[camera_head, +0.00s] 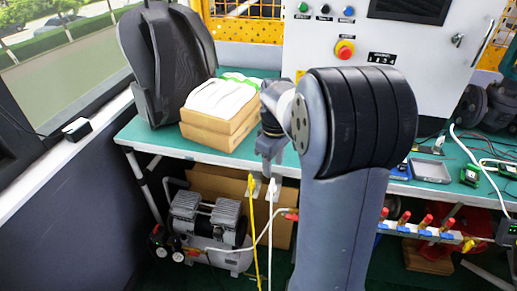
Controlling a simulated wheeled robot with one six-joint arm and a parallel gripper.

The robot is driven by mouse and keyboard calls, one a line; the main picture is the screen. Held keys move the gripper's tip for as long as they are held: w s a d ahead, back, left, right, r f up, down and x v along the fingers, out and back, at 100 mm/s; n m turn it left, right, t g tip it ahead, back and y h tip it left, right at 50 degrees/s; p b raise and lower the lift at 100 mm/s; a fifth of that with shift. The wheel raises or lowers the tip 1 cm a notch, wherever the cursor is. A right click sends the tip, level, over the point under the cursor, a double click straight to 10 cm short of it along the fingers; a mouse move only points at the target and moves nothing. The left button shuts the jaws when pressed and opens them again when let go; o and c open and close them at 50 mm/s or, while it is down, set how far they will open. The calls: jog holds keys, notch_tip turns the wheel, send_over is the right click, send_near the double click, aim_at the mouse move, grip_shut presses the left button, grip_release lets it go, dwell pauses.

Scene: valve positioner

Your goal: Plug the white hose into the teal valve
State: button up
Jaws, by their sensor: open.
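The white hose (272,225) hangs upright in front of the bench, its end fitting just below my gripper. A yellow hose (253,225) hangs beside it on the left. My gripper (268,170) points down at the bench's front edge and is open. It looks empty, just above the white hose's end; the exact gap between them is hard to tell. I cannot make out a teal valve; my arm covers the middle of the bench and part of the cabinet.
An air compressor (205,225) stands underneath. A manifold with red fittings (425,223) is at lower right. A white control cabinet (320,42) stands behind.

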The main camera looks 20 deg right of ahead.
aim_at(273, 185)
jog(key=shift+w+d+f, duration=0.1)
jog(key=shift+w+f, duration=0.1)
notch_tip(273, 185, down, 10)
jog(key=shift+s+f+b, duration=0.1)
jog(key=shift+f+b, duration=0.05)
jog(key=shift+b, duration=0.75)
jog(key=shift+c, duration=0.2)
grip_shut()
